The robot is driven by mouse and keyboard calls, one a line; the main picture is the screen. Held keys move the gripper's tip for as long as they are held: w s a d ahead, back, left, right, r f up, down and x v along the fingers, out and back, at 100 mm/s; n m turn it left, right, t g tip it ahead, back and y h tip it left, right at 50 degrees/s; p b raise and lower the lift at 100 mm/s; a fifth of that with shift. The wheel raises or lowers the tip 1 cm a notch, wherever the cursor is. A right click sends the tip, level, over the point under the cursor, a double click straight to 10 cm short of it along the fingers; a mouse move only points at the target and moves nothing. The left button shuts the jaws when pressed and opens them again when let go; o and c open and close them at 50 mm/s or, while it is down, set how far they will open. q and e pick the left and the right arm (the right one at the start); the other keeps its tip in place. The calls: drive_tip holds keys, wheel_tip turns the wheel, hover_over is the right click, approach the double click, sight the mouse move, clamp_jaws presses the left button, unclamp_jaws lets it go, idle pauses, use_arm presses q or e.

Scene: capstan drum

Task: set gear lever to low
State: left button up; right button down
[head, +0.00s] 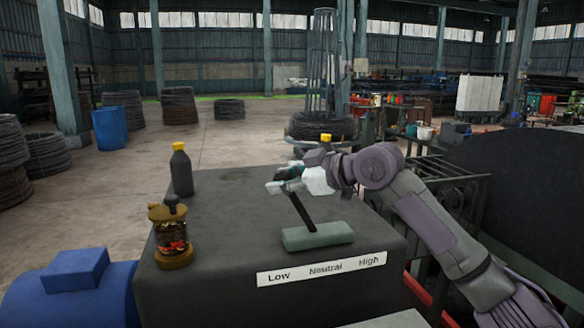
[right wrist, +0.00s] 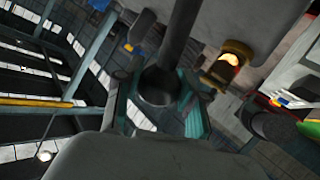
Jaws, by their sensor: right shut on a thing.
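The gear lever (head: 301,209) is a dark rod rising from a grey-green base block (head: 317,236) on top of the dark machine housing. It tilts to the left, its top toward the Low side. A white label plate (head: 321,268) on the housing's front edge reads Low, Neutral, High from left to right. My right gripper (head: 277,186) is shut on the lever's upper end and hides its tip. In the right wrist view the dark lever (right wrist: 182,38) runs up from between my gripper's fingers. My left gripper is not in view.
A brass lantern-like jar (head: 172,237) and a dark bottle with a yellow cap (head: 182,172) stand on the housing left of the lever. Another yellow cap (head: 325,138) shows behind my right gripper. A blue motor-like body (head: 70,290) sits at the lower left.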

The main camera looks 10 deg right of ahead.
drive_tip(key=shift+a+f, duration=0.1)
drive_tip(key=shift+f, duration=0.05)
drive_tip(key=c, duration=1)
unclamp_jaws()
drive_tip(key=shift+c, duration=0.2)
drive_tip(key=o, duration=0.4)
drive_tip(key=shift+a, duration=0.15)
drive_tip(key=shift+c, duration=0.2)
drive_tip(key=shift+s+d, duration=0.15)
drive_tip(key=shift+d, duration=0.1)
drive_tip(key=v, duration=1.1)
drive_tip(key=shift+r, duration=0.25)
drive_tip(key=shift+s+d, duration=0.1)
drive_tip(key=shift+d, duration=0.05)
